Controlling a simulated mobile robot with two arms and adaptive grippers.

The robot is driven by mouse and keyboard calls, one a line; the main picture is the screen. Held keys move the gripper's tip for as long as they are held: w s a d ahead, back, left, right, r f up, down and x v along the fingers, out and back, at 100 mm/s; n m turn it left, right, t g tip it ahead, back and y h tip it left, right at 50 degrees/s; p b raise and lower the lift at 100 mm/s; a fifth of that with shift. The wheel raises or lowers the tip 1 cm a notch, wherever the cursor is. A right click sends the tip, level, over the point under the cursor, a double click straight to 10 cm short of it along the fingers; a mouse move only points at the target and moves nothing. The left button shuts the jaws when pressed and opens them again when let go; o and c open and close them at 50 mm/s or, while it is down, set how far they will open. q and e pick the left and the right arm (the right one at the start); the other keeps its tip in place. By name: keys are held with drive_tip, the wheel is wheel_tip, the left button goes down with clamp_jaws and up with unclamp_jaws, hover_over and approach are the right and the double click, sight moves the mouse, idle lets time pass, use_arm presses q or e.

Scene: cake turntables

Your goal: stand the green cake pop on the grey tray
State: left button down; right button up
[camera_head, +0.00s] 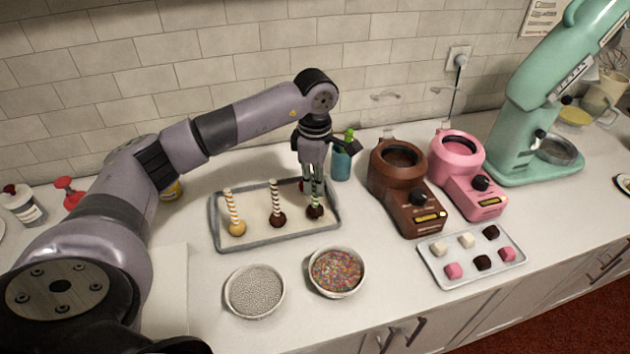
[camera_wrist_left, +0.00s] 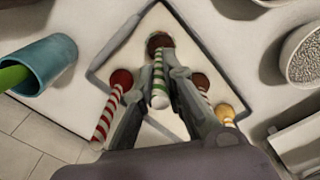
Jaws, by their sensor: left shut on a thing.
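The green cake pop, a green-and-white striped stick with a dark brown ball, is held ball-down between the fingers of my left gripper (camera_head: 314,190). Its ball (camera_head: 315,212) is at the right part of the grey tray (camera_head: 214,228); I cannot tell if it touches the tray. In the left wrist view the green cake pop (camera_wrist_left: 159,72) sits between the fingertips (camera_wrist_left: 158,88), near a corner of the tray (camera_wrist_left: 98,75). My right gripper is not in view.
On the tray stand a yellow-ball pop (camera_head: 236,226), a brown-striped pop (camera_head: 277,205) and a red-striped pop (camera_wrist_left: 105,118), mostly hidden in the head view. Two sprinkle bowls (camera_head: 254,290) (camera_head: 337,272) stand in front. A blue cup (camera_head: 341,165) and brown melter (camera_head: 405,190) are to the right.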

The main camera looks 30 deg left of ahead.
use_arm(q)
drive_tip(key=c, duration=1.6)
unclamp_jaws()
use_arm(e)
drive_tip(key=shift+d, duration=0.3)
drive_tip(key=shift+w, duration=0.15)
